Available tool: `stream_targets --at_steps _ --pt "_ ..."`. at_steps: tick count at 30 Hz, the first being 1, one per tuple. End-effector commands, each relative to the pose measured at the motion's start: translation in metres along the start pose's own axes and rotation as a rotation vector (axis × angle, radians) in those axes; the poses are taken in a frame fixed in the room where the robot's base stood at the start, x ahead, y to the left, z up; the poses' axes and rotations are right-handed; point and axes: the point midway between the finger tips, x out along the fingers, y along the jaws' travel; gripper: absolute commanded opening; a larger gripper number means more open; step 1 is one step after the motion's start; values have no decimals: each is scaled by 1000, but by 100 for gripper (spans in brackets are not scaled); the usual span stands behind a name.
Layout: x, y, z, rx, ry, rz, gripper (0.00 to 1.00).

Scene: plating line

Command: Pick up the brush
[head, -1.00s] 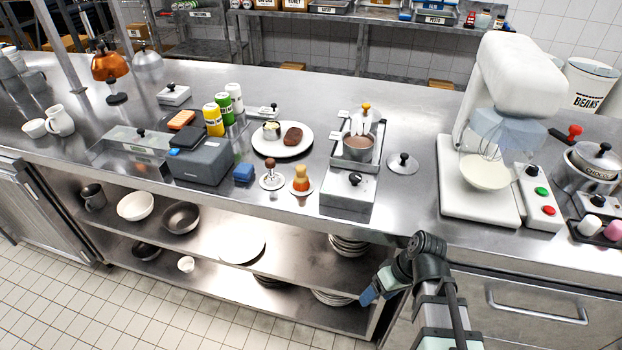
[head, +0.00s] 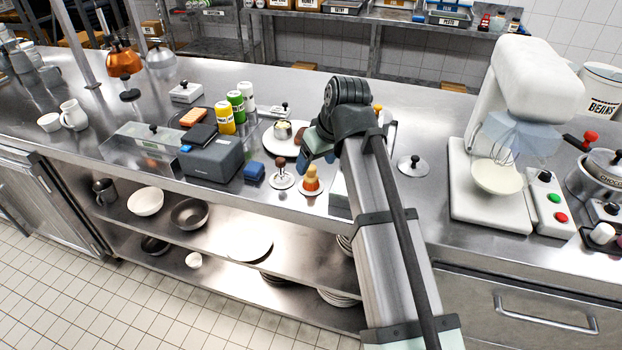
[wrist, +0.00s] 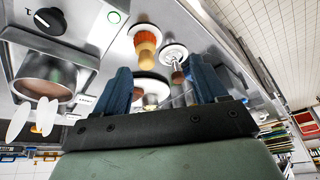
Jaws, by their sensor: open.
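What looks like the brush (head: 312,179) stands upright on a small white saucer near the counter's front edge, with an orange lower part and a tan top. It also shows in the wrist view (wrist: 146,42), just beyond the gap between my fingers. My gripper (head: 313,147) is open and empty, its blue fingers above and behind the brush in the head view. The wrist view shows both fingers (wrist: 163,85) apart with nothing clamped between them. My arm hides part of the counter to the right of the brush.
A wooden-knobbed metal tool (head: 281,174) stands close left of the brush. A blue block (head: 254,171) and a grey box (head: 211,158) lie further left. A brown pot (wrist: 45,82) is beside my gripper. A knobbed lid (head: 412,166) lies right of my arm.

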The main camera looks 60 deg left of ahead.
Motion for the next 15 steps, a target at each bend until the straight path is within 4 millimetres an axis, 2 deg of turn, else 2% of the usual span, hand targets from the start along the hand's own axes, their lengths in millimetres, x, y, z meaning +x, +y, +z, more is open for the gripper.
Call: stream_targets --at_steps 1,4,7,15 --pt "-6 11 -15 28 5 28 72" --pt "-12 21 -24 68 9 64 72" --pt "-9 25 -26 85 9 78 72" --pt "31 28 -25 85 8 77 72"
